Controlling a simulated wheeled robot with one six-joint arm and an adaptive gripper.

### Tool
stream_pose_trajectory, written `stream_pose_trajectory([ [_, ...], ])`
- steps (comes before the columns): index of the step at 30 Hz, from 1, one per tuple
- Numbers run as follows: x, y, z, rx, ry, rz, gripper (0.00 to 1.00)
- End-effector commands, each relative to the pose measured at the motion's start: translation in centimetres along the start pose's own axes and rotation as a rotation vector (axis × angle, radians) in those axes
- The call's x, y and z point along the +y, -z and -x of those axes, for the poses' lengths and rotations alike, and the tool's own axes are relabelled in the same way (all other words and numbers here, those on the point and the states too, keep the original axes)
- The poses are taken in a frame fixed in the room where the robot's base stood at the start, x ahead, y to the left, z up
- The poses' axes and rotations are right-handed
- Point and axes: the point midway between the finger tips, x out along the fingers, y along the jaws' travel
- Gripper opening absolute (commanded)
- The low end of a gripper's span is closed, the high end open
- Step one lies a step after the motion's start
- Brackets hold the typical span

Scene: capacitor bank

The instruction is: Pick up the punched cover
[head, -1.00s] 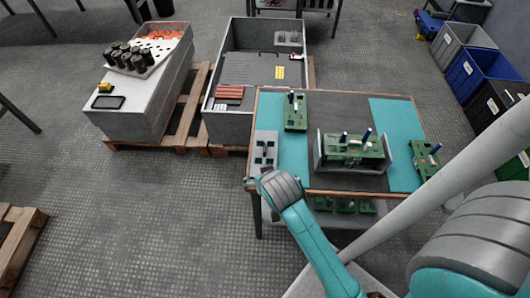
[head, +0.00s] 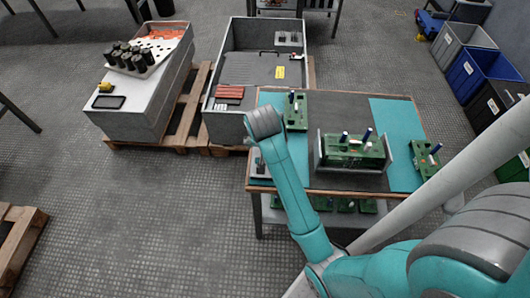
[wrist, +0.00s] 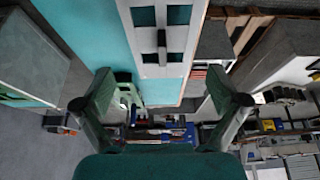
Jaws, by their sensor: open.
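The punched cover, a light grey plate with square cut-outs, shows at the top of the wrist view (wrist: 162,14). It lies on the teal strip at the table's left edge. In the head view my arm hides most of it. My gripper (wrist: 160,82) is open, its two dark fingers spread wide with nothing between them. The cover appears beyond the fingertips, apart from them. In the head view my wrist is above the table's left edge, and the fingers cannot be made out.
The table (head: 390,100) also bears green boards (head: 425,160) with blue-topped posts and a grey-ended fixture (head: 390,150). A large grey crate (head: 228,128) stands behind its left side. Another grey box (head: 140,128) with dark cylinders is further left. Open floor lies left of the table.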

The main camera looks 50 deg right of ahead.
Motion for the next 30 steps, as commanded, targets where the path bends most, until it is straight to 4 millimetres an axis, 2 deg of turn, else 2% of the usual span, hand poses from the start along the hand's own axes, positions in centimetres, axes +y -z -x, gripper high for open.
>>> stream_pose_trajectory([
  [7,0.0,-0.2,-1.7,-0.001,0.0,0.0,0.96],
  [16,-0.3,-0.4,-5.5,-0.001,0.0,0.0,0.96],
  [25,-0.3,-0.4,-6.1,0.001,0.002,0.001,0.96],
  [26,-0.3,-0.4,-6.1,0.001,0.002,0.001,0.94],
  [30,-0.3,-0.4,-6.1,0.001,0.002,0.001,0.59],
])
